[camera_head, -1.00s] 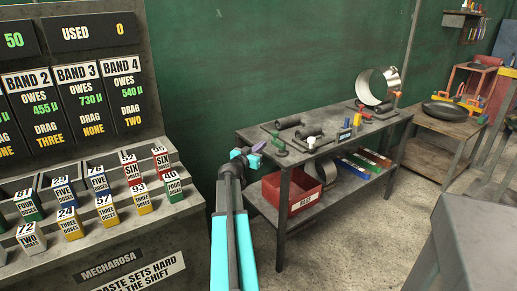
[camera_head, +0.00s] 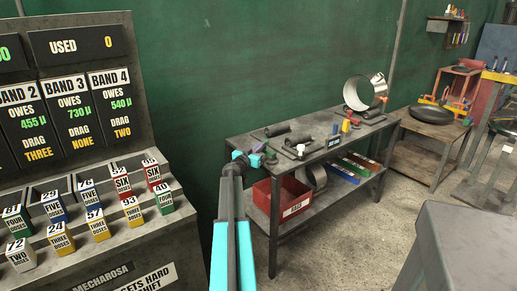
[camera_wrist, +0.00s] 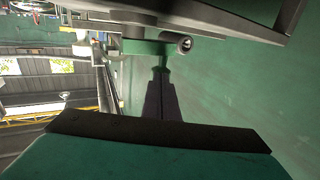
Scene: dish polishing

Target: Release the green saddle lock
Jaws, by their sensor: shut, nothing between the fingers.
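My gripper (camera_head: 257,150) is at the left end of the work table. Its dark purple fingers (camera_wrist: 161,80) are shut with nothing between them. In the wrist view their tips reach a green part (camera_wrist: 146,47), which looks like the green saddle lock; I cannot tell whether they touch it. A small dark cylinder (camera_wrist: 184,43) sits beside this part. In the head view the green lock (camera_head: 271,157) shows small, just right of the fingertips. Its locked or released position cannot be made out.
A console with labelled paste boxes (camera_head: 100,228) is at left. A grey block (camera_head: 455,245) fills the lower right.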

